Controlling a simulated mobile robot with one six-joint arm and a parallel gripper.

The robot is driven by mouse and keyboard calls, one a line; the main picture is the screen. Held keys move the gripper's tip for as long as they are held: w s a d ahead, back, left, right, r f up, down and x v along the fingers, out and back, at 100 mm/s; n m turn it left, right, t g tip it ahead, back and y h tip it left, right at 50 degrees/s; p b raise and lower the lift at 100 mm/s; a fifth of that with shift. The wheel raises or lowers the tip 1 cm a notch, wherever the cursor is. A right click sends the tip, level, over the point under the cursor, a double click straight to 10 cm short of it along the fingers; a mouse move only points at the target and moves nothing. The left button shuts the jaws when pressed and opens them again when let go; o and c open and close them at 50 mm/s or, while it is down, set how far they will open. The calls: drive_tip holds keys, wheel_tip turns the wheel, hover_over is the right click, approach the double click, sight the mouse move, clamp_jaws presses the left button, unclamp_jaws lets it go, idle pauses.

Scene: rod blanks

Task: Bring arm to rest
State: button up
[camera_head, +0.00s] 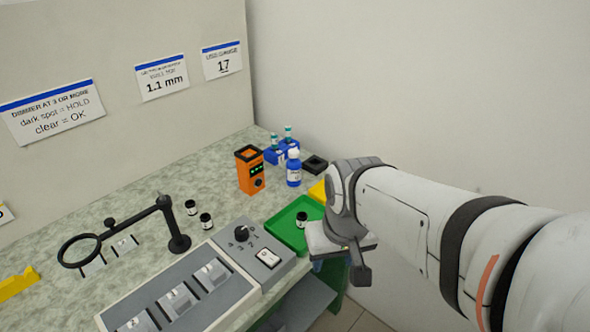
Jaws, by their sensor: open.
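My arm reaches in from the right, and its wrist ends above the front right edge of the bench. My gripper (345,262) points down there, beside the green tray (284,232). It is open, and I see nothing held in it. My wrist partly hides its fingers and the things behind it. A small black-capped vial (302,219) stands in the green tray.
A lit orange device (250,170), a blue bottle (293,168) and blue holders with vials (289,143) stand at the back. Two vials (206,220) stand near the magnifier stand (178,242). A grey control box (254,252) with a dial adjoins a panel (185,296).

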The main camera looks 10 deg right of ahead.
wheel_tip(320, 180, up, 8)
drive_tip(key=p, duration=0.7)
drive_tip(key=shift+s+r+p, duration=0.2)
drive_tip(key=shift+p, duration=0.1)
